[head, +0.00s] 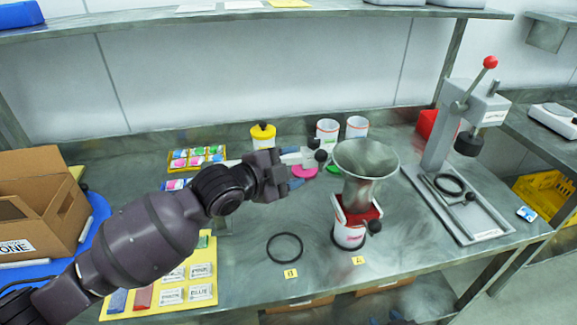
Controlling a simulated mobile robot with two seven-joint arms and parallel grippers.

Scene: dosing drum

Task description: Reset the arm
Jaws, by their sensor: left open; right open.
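My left arm reaches in from the left over the bench. Its dark gripper (295,168) is open, left of the metal funnel (366,160). A pale bar (296,158) with a dark knob (320,156) shows at the fingers; I cannot tell whether they touch it. The funnel sits on a white and red drum unit (350,228) with a black side knob, upright on the bench. A dark part of my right gripper (392,320) shows at the bottom edge, mostly cut off.
A black ring (284,247) lies on the bench (260,285). A press (455,140) stands at right. White cups (327,131), a yellow-lidded jar (263,136) and a magenta item (305,171) are behind the gripper. A yellow card mat (208,242) and cardboard box (40,200) are left.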

